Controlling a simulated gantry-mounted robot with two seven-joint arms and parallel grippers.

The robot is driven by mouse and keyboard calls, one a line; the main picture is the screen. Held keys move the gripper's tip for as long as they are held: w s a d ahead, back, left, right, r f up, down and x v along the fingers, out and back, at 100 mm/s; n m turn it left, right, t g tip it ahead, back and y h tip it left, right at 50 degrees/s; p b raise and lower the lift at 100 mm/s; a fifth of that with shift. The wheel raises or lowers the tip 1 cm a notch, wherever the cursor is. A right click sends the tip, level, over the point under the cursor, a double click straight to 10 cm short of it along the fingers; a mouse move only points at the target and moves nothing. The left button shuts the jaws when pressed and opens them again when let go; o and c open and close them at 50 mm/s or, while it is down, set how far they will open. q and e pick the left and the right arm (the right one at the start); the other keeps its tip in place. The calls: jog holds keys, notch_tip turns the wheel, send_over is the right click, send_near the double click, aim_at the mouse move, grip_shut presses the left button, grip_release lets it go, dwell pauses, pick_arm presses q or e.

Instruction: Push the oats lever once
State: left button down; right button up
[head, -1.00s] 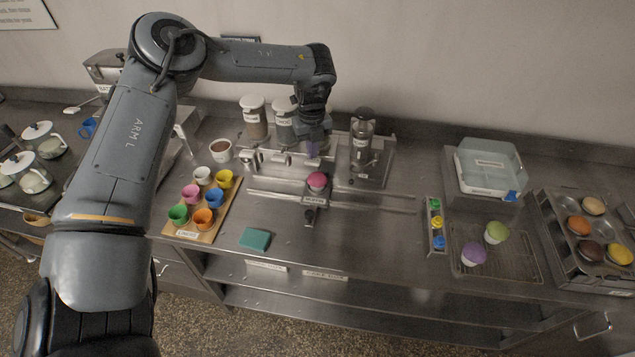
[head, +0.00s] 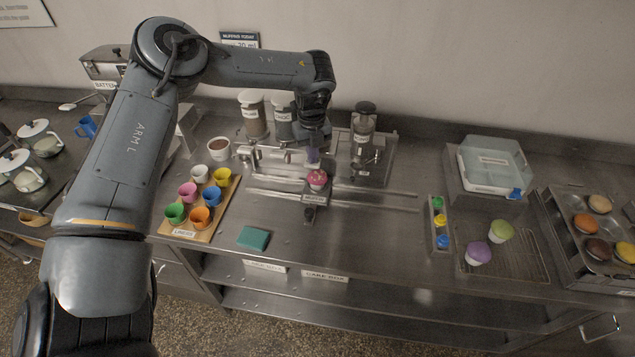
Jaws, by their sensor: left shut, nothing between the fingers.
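A row of topping dispensers stands at the back of the counter. Clear jars with labels show at left (head: 253,118) and centre (head: 283,112), and a taller dispenser (head: 364,128) stands to the right. The labels are too small to read surely, so I cannot tell which is oats; my arm hides part of the row. My left gripper (head: 313,158) is shut and empty, pointing down at the front of the dispensers, just above and behind a muffin. Whether it touches a lever is hidden. The pink muffin (head: 317,177) sits on a small labelled carriage (head: 315,198) and its top shows pale specks.
A board (head: 222,222) of coloured cups and a teal sponge (head: 253,238) lie left of the rail (head: 375,200). Coloured buttons (head: 439,224), a rack (head: 525,262) with two muffins, a clear-lidded box (head: 492,165) and a muffin tin (head: 565,225) stand right.

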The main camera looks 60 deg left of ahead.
pick_arm(q)
jog(key=shift+f, duration=0.1)
dwell(0.3)
jog(key=shift+r+p, duration=0.8)
jog(key=shift+r, duration=1)
jog(key=shift+r+p, duration=0.15)
jog(key=shift+p, duration=0.2)
notch_tip(320, 180, up, 6)
jog(key=p, duration=0.3)
jog(key=shift+p, duration=0.3)
jog(key=shift+s, duration=0.1)
